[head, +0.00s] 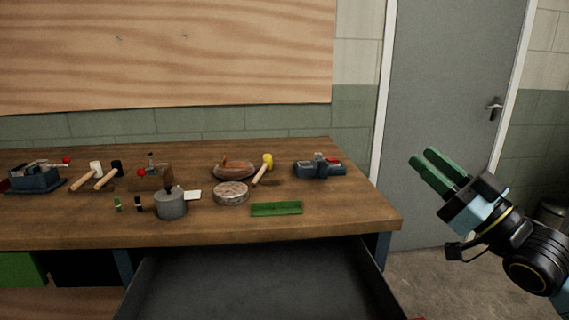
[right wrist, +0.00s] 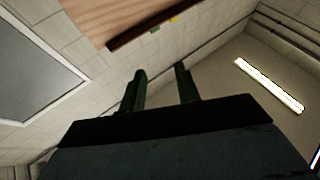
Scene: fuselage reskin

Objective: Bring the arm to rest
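My right gripper (head: 423,157) is raised to the right of the workbench (head: 345,213), in front of the grey door. Its two green fingers point up and to the left. The right wrist view shows the same gripper (right wrist: 160,70) with a clear gap between the fingers and nothing in it. My left gripper is not in view.
An open, dark drawer (head: 250,285) juts out below the bench top. On the bench are a green strip (head: 276,209), a grey pot (head: 171,205), a round tin (head: 231,193), mallets (head: 263,170) and a blue-grey tool (head: 319,168). The space around my right gripper looks clear.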

